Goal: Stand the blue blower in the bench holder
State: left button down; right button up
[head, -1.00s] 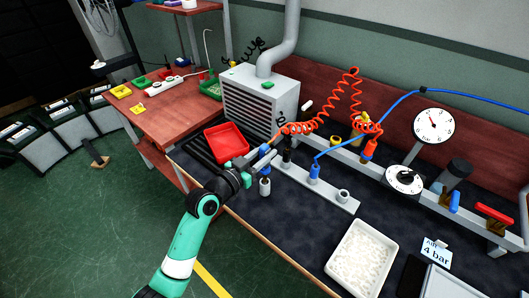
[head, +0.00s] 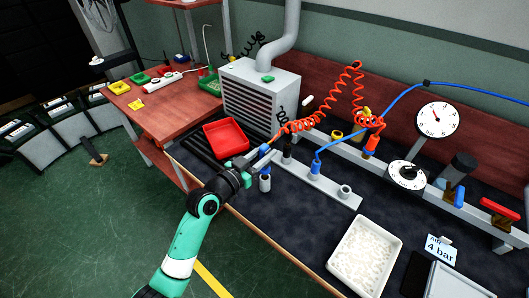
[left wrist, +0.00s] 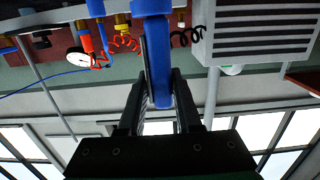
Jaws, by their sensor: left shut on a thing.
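My left gripper (head: 248,165) is shut on the blue blower (head: 264,148), above the bench in front of the red tray. In the left wrist view the blue blower (left wrist: 158,62) lies between my two dark fingers. The orange coiled hose (head: 300,126) runs to near its upper end. The bench holder seems to be the grey strip (head: 325,188), to the right of my gripper. It carries an empty-looking round socket (head: 345,191), a blue fitting (head: 315,168) with a blue hose, and a dark piece (head: 287,150). My right gripper is not in view.
The red tray (head: 226,138) and grey vented box (head: 262,98) are behind. A white tray of pellets (head: 365,257) stands at the front right. A rail with gauges runs along the back.

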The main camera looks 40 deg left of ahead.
pick_arm(q)
jog(key=shift+f+b, duration=1.45)
jog(key=shift+f, duration=0.3)
jog(key=c, duration=0.5)
grip_release()
jog(key=s+p, duration=0.1)
jog(key=s, duration=0.3)
jog(key=s+p, duration=0.1)
jog(key=s, duration=0.2)
jog(key=s+d+r+p, duration=0.1)
jog(key=s, duration=0.3)
jog(key=shift+s, duration=0.3)
